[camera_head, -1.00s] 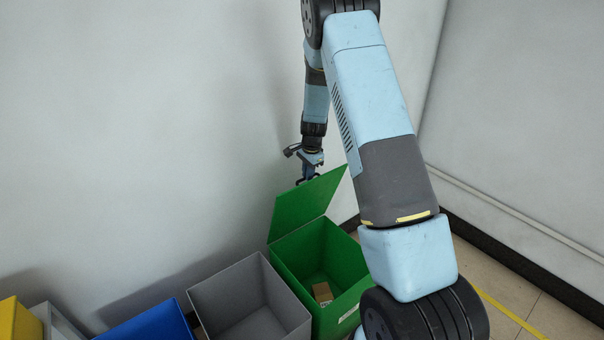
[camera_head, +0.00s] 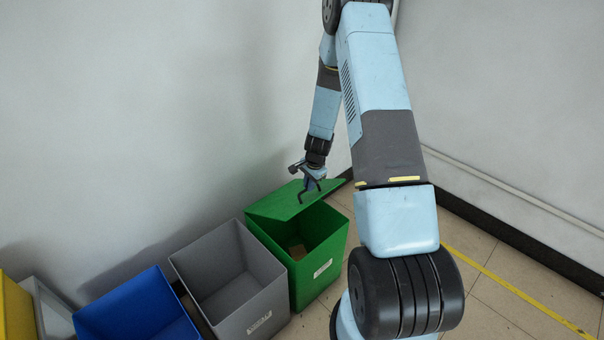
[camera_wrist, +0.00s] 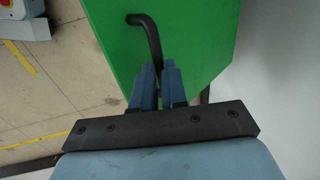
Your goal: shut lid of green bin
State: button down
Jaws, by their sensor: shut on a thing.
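The green bin (camera_head: 318,272) stands at the right end of a row of bins. Its green lid (camera_head: 268,206) is hinged at the back and tilted partly down, leaving the front of the bin open. The gripped end is partly hidden by the fingers.
A grey bin (camera_head: 240,290) stands left of the green one, then a blue bin (camera_head: 140,305) and a yellow bin (camera_head: 15,315). A pale wall (camera_head: 150,120) rises close behind. Tiled floor (camera_head: 500,275) with a yellow line lies clear on the right.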

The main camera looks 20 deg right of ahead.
jog(key=shift+s+d+f, duration=0.4)
jog(key=shift+s+f, duration=0.05)
jog(key=shift+s+d, duration=0.1)
jog(key=shift+s, duration=0.05)
jog(key=c, duration=1.2)
grip_release()
jog(key=shift+a, duration=0.2)
jog(key=shift+o, duration=0.2)
notch_tip(320, 180, up, 13)
jog(key=s, duration=0.2)
jog(key=shift+s+d+r, duration=0.15)
jog(key=shift+d+r, duration=0.05)
jog(key=shift+d, duration=0.25)
